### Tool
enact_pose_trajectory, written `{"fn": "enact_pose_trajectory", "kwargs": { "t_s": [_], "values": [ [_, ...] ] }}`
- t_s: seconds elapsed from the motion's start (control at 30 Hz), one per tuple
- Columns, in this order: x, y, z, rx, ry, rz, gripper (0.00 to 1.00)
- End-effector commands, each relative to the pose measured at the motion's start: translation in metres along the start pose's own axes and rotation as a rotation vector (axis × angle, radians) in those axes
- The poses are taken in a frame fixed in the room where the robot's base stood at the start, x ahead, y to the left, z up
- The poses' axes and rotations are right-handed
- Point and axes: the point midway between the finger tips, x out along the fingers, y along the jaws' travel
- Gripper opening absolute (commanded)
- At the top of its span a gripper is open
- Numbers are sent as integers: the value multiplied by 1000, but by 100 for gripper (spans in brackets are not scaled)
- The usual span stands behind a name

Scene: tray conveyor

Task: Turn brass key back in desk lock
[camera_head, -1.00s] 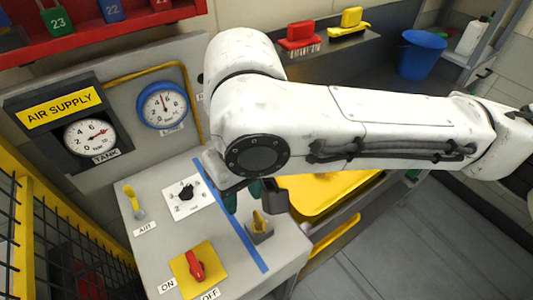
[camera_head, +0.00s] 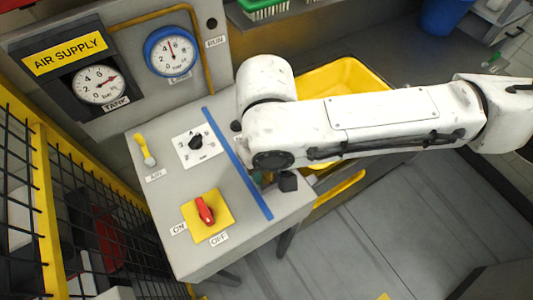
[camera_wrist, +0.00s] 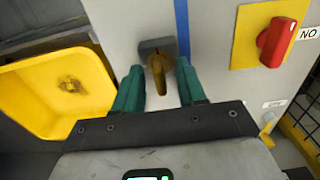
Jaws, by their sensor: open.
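The brass key (camera_wrist: 158,74) stands in a small dark grey lock block (camera_wrist: 157,46) on the grey desk (camera_head: 255,228), beside the blue stripe. In the wrist view, my gripper (camera_wrist: 160,82) is open, with one teal finger on each side of the key. Gaps show between the key and both fingers, so it is not clamped.
The desk also carries a red switch (camera_head: 205,210) on a yellow plate, a black dial (camera_head: 195,142) and a yellow AIR lever (camera_head: 145,150). A yellow tub (camera_head: 350,72) stands behind my arm. A yellow-framed mesh fence (camera_head: 45,215) bounds the left. Floor at right is clear.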

Motion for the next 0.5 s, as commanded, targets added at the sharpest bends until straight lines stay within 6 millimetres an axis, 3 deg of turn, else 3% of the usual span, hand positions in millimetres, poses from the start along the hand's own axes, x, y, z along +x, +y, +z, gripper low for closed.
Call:
{"fn": "enact_pose_trajectory", "kwargs": {
  "t_s": [0.37, 0.5],
  "values": [
    [5, 0, 0, -1, 1, 0, 40],
    [5, 0, 0, -1, 1, 1, 27]
  ]
}}
